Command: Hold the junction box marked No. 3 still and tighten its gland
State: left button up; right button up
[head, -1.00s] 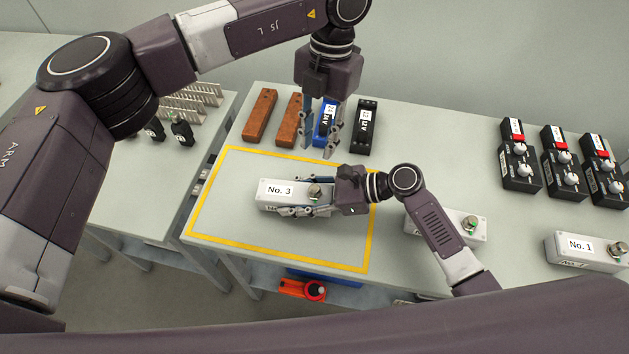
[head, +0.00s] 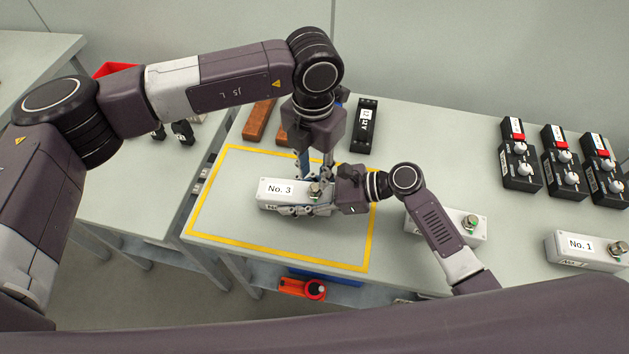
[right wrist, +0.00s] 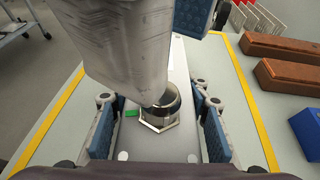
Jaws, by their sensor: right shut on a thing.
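The junction box marked No. 3 (head: 266,196) lies inside the yellow outline on the table. My right gripper (head: 302,200) is shut on it from the right end, one finger along each long side. The metal gland (right wrist: 160,110) stands up from the box top between the right fingers in the right wrist view. My left gripper (head: 314,176) points down over the gland end. Its fingers look apart, one on either side above the gland. In the right wrist view, a grey left finger (right wrist: 125,50) hides part of the gland; contact is unclear.
A black unit (head: 365,126) and brown blocks (head: 259,120) lie behind the yellow outline. To the right are another box (head: 472,224), partly behind my right arm, box No. 1 (head: 575,248) and black units with knobs (head: 520,165). The left part of the outlined area is clear.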

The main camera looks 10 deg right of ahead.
aim_at(315, 187)
pick_arm(q)
jog(key=shift+f, duration=2.25)
grip_shut()
